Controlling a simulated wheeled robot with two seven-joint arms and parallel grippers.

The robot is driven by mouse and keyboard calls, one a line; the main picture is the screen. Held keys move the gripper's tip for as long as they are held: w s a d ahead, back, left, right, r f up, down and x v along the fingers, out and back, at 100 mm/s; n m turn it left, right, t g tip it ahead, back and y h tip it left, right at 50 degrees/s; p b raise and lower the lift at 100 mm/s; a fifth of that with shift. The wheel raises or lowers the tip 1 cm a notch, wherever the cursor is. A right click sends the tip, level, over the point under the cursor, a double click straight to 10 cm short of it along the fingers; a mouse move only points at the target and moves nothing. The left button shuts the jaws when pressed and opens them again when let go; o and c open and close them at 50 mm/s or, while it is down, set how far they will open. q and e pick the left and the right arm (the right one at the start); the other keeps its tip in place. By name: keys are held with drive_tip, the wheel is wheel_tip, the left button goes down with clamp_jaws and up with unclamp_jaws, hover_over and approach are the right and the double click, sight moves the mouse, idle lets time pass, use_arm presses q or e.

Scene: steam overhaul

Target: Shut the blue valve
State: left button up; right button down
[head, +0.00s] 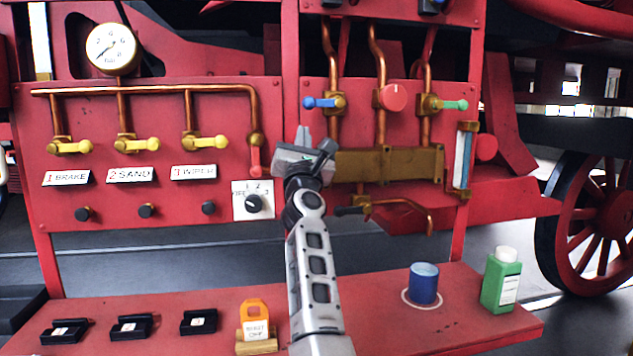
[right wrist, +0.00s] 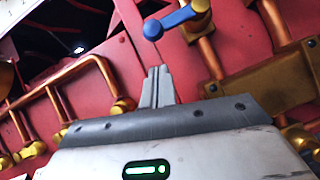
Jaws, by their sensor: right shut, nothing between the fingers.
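The blue valve (head: 318,103) is on the red panel, on the leftmost of the three copper pipes of the right-hand section. Its blue lever lies level, pointing left from a brass body, across the upright pipe. In the right wrist view the blue lever (right wrist: 172,22) shows just beyond the fingertips. My right gripper (head: 303,134) is shut and empty, just below and left of the lever, apart from it as far as I can tell. Its closed fingers (right wrist: 158,72) show in the right wrist view. My left gripper is not in view.
A red knob (head: 393,97) and a green valve lever (head: 455,105) are to the right. A brass block (head: 390,164) and a red lever (head: 255,160) flank my gripper. The shelf below holds a blue can (head: 423,284) and a green bottle (head: 502,281).

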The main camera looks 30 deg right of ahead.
use_arm(q)
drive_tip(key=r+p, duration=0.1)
drive_tip(key=p, duration=0.1)
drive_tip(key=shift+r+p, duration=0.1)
drive_tip(key=shift+p, duration=0.3)
use_arm(e)
drive_tip(key=v, duration=1)
drive_tip(key=shift+f, duration=0.25)
drive_tip(key=shift+s+f, duration=0.1)
drive_tip(key=shift+s, duration=0.05)
